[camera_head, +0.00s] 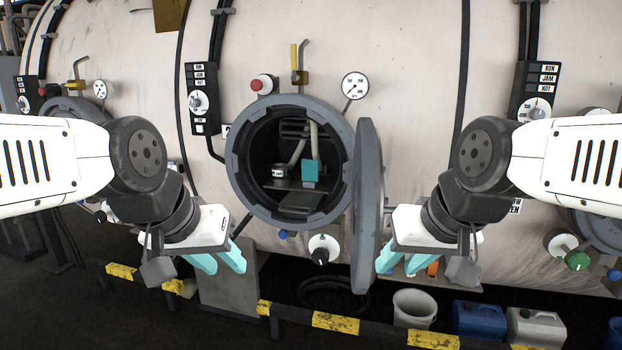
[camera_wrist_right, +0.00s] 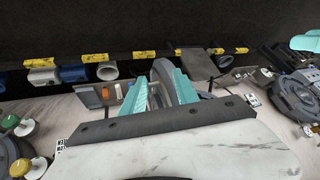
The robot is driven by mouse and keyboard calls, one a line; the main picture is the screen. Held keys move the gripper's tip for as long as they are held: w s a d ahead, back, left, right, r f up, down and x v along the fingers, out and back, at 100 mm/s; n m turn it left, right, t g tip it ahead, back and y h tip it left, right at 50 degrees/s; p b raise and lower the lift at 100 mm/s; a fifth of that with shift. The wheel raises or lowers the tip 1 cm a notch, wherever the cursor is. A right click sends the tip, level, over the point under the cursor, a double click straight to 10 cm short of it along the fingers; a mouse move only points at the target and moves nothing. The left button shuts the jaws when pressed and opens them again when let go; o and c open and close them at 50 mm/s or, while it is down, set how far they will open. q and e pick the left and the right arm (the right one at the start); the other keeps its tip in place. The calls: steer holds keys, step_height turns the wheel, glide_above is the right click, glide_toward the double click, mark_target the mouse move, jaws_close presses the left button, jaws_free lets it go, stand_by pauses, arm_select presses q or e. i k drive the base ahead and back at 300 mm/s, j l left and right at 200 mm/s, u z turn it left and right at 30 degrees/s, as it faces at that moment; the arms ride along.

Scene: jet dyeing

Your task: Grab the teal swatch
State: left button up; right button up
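The teal swatch (camera_head: 310,170) is a small rectangle upright inside the open round port (camera_head: 233,160) of the machine, right of the middle of the opening. My left gripper (camera_head: 222,262) is below and left of the port, with its teal fingers apart and nothing between them. My right gripper (camera_head: 400,264) is below and right of the port, beyond the swung-open door. The right wrist view shows its two fingers (camera_wrist_right: 162,90) apart and empty. The swatch does not show in that view.
The thick grey door (camera_head: 367,205) stands open between the port and my right gripper. A gauge (camera_head: 355,86) and a red button (camera_head: 262,84) sit above the port. A yellow-and-black rail (camera_head: 335,322) runs low in front. A white bucket (camera_head: 414,308) and blue can (camera_head: 478,320) stand at lower right.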

mark_target(310, 167)
steer(key=i+j+z, duration=0.15)
steer(key=j, duration=0.2)
steer(key=i+j+z, duration=0.15)
steer(key=j, duration=0.25)
steer(key=j+z, duration=0.15)
steer(key=j, duration=0.2)
steer(key=i+j, duration=0.15)
steer(key=i+z, duration=0.05)
steer(key=i, duration=0.05)
